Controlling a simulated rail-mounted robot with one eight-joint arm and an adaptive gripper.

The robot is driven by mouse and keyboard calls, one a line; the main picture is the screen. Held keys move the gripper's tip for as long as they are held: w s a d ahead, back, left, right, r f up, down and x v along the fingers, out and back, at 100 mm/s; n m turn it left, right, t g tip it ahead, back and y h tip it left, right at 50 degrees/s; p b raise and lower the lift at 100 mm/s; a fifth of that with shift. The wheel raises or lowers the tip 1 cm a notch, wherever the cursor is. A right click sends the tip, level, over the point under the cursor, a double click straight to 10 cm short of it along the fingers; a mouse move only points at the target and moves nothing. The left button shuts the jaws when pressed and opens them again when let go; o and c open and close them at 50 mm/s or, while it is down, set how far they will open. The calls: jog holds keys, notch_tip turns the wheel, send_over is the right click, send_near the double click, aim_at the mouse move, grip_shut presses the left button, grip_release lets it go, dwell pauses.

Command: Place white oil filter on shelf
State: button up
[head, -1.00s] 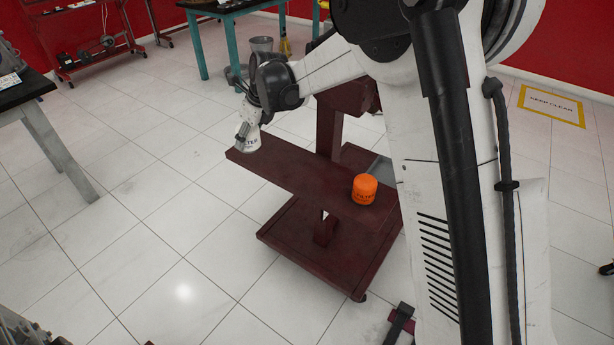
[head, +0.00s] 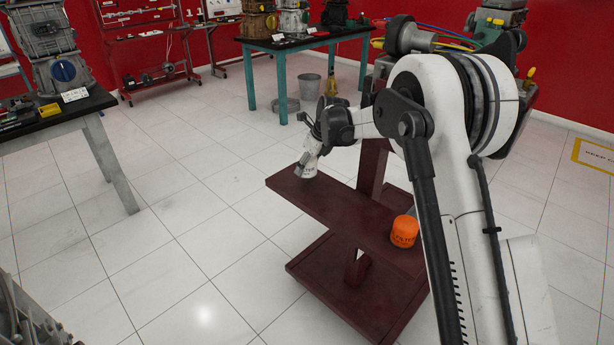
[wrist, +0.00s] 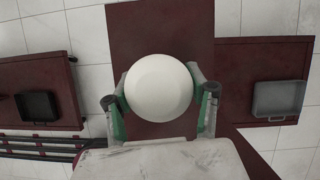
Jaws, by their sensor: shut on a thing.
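The white oil filter (head: 311,162) is held at the far left end of the dark red shelf (head: 335,208) in the head view. My gripper (head: 307,157) is shut on it from above. In the wrist view the filter's round white end (wrist: 158,88) fills the space between my two green-padded fingers (wrist: 160,102). The dark red shelf surface (wrist: 160,25) lies behind it. I cannot tell whether the filter touches the shelf. An orange filter (head: 404,231) stands upright toward the near right end of the same shelf.
A lower dark red shelf (head: 335,290) sits beneath. The wrist view shows a black tray (wrist: 38,106) at left and a grey tray (wrist: 280,97) at right. A black-topped table (head: 60,118) stands at left, a teal-legged table (head: 300,40) behind. The shelf between the two filters is bare.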

aim_at(307, 174)
notch_tip(307, 174, down, 4)
jog(key=shift+r+b, duration=0.1)
jog(key=shift+b, duration=0.35)
jog(key=o, duration=1.3)
jog(key=shift+o, duration=0.2)
jog(key=p+v, duration=0.2)
jog(key=v, duration=1)
jog(key=shift+r, duration=0.1)
